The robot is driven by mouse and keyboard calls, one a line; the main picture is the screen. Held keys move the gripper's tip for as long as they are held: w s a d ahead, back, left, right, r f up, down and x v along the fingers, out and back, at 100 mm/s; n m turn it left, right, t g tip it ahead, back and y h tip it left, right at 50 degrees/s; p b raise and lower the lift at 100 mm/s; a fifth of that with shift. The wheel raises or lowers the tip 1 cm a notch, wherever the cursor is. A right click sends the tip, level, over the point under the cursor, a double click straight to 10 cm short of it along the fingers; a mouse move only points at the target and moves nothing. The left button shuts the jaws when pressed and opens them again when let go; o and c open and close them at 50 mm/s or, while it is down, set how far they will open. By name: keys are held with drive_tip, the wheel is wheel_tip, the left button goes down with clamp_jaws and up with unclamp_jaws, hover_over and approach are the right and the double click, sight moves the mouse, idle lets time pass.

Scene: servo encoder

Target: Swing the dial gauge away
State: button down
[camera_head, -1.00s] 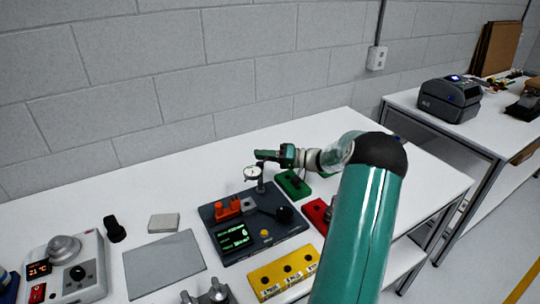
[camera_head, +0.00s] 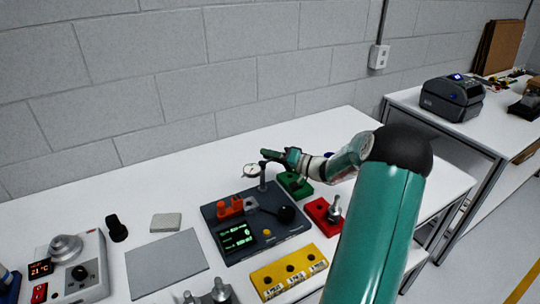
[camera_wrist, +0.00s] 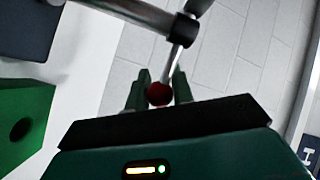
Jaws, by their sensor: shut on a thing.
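The dial gauge (camera_head: 251,171) has a round white face and is carried on a dark upright post (camera_head: 262,181) at the back of a dark test fixture (camera_head: 238,254). In the wrist view, a metal rod (camera_wrist: 172,62) joined to a dark-ended bar (camera_wrist: 150,14) ends in a red knob (camera_wrist: 158,94). My gripper (camera_head: 273,156) is just beside the top of the post, at its right. In the wrist view, its green fingers (camera_wrist: 159,92) are shut on the red knob. The gauge face is not visible in the wrist view.
A green block (camera_head: 294,185), a red block (camera_head: 322,214) and a yellow block (camera_head: 289,272) with holes stand right and front of the fixture. A grey mat (camera_head: 166,264) and a control box (camera_head: 68,267) are at the left. The table behind the gauge is clear.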

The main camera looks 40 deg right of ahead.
drive_tip(key=shift+s+d+m+t+h, duration=0.1)
drive_tip(key=shift+s+m+t+h, duration=0.15)
drive_tip(key=shift+m+h, duration=0.3)
drive_tip(key=shift+s+d+m+t+h, duration=0.15)
drive_tip(key=shift+m+t+h, duration=0.15)
drive_tip(key=shift+h, duration=0.45)
drive_tip(key=c, duration=1.2)
unclamp_jaws()
drive_tip(key=shift+a, duration=0.1)
drive_tip(key=v, duration=0.7)
drive_tip(key=shift+s, duration=0.25)
